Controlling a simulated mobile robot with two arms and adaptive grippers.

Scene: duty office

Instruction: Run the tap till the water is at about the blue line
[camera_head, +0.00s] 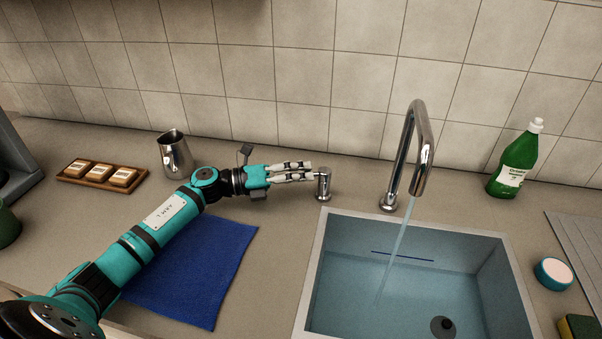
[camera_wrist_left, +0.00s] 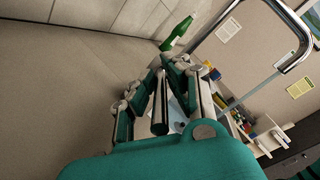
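The chrome tap (camera_head: 420,150) stands behind the sink, and a thin stream of water (camera_head: 397,245) runs from its spout into the basin. The sink (camera_head: 312,270) has a dark blue line (camera_head: 402,256) across its back wall. The basin looks bluish, and the stream ends below the line; the water's exact edge is hard to tell. The drain (camera_head: 443,327) shows near the front. My left gripper (camera_head: 312,172) has its fingers close together, their tips at the short chrome tap handle (camera_head: 323,185) left of the sink. The wrist view shows the fingertips (camera_wrist_left: 163,62) converging. My right gripper is out of view.
A blue cloth (camera_head: 200,270) lies under my left arm. A metal jug (camera_head: 175,155) and a wooden tray (camera_head: 103,176) with small blocks stand behind it. A green bottle (camera_head: 515,165), a round tub (camera_head: 553,273) and a sponge (camera_head: 580,327) are right of the sink.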

